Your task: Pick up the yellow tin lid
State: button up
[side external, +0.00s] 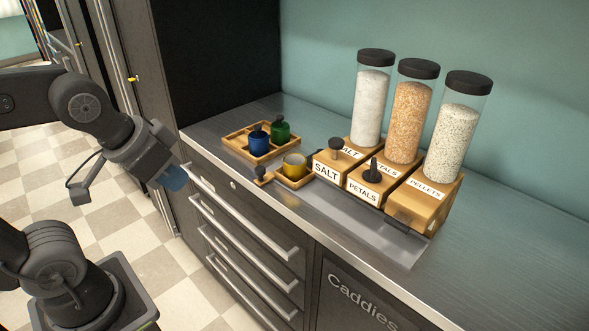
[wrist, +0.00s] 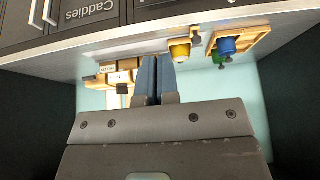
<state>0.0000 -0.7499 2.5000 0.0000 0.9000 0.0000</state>
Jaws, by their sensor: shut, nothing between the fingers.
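A yellow tin (side external: 294,164) stands in a small wooden tray (side external: 292,182) on the steel counter. Its top looks round and yellow, but I cannot tell a separate lid from the tin's body. The tin also shows in the wrist view (wrist: 180,52), beyond the fingers and a little right of them. My gripper (side external: 174,180) is off the counter's front edge, left of the tin and well apart from it. In the wrist view my gripper's blue-grey fingers (wrist: 157,78) are together and hold nothing.
A wooden tray (side external: 236,142) holds a blue tin (side external: 259,141) and a green tin (side external: 280,129). A small dark-knobbed piece (side external: 262,176) sits beside the yellow tin. Tall dispensers (side external: 408,112) stand on wooden bases further right. Drawers with bar handles (side external: 243,239) line the counter's front.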

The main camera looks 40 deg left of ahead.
jog(key=o, duration=1.4)
jog(key=w+r, duration=0.4)
jog(key=w, duration=0.4)
jog(key=m+g, duration=0.2)
jog(key=g, duration=0.1)
send_over(319, 150)
jog(key=s, duration=0.3)
jog(key=s+x, duration=0.1)
jog(key=x, duration=0.6)
jog(key=shift+t+h, duration=0.3)
jog(key=x, duration=0.5)
jog(key=s+x, duration=0.1)
jog(key=x, duration=0.2)
jog(key=shift+a+f, duration=0.1)
jog(key=shift+a, duration=0.2)
jog(key=shift+d+x, duration=0.2)
jog(key=shift+x, duration=2.4)
